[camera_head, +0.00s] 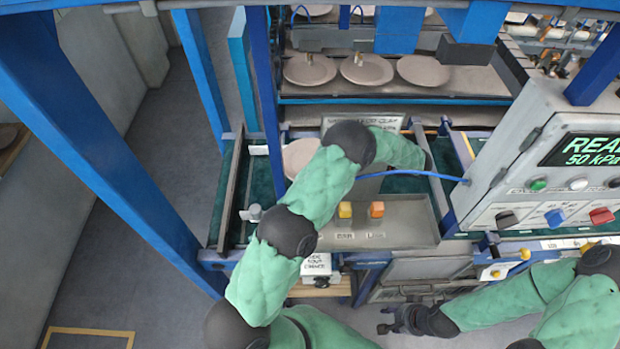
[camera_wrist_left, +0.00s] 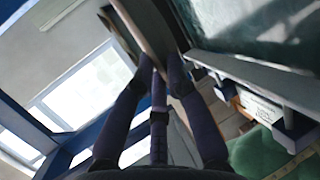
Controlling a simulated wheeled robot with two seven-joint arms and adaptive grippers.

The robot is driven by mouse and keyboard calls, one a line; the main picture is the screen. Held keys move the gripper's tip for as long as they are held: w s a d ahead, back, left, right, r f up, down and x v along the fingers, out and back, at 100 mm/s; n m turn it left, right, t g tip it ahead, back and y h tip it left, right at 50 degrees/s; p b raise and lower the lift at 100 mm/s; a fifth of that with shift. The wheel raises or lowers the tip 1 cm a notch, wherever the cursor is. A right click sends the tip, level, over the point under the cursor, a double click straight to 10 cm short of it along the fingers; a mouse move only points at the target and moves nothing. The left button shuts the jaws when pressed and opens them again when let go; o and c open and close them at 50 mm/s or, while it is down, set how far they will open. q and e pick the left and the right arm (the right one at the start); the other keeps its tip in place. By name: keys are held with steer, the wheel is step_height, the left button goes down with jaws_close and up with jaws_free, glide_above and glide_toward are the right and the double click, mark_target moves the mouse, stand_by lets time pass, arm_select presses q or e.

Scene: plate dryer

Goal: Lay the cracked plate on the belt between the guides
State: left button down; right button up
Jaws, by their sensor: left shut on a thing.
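In the left wrist view my left gripper (camera_wrist_left: 158,75) is shut on the edge of a plate (camera_wrist_left: 143,25), which shows nearly edge-on. The green belt (camera_wrist_left: 275,35) and a grey guide rail (camera_wrist_left: 262,82) lie beside it. In the head view my left forearm hides this gripper. A pale round plate (camera_head: 298,155) shows partly behind that arm, above or on the green belt (camera_head: 261,184); I cannot tell which, and no crack is visible. My right gripper (camera_head: 384,319) is low in the head view, empty and apparently open, away from the belt.
Blue posts (camera_head: 100,140) rise at the left.

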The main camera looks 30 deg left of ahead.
arm_select(q)
steer(key=x, duration=0.6)
steer(key=shift+w+a+f+b, duration=0.15)
steer(key=shift+w+f+b, duration=0.1)
steer(key=shift+w+b, duration=0.1)
steer(key=a+f, duration=0.2)
steer(key=f, duration=0.1)
steer(key=a+f, duration=0.1)
steer(key=shift+s+a+f+b, duration=0.3)
steer(key=shift+b, duration=0.1)
steer(key=shift+s+a+f, duration=0.15)
steer(key=shift+a+f, duration=0.15)
steer(key=shift+f, duration=0.1)
step_height(320, 180, down, 3)
steer(key=shift+a+f+b, duration=0.1)
steer(key=shift+f+b, duration=0.05)
steer(key=shift+b, duration=0.35)
steer(key=c, duration=1.2)
jaws_free()
steer(key=shift+c, duration=0.2)
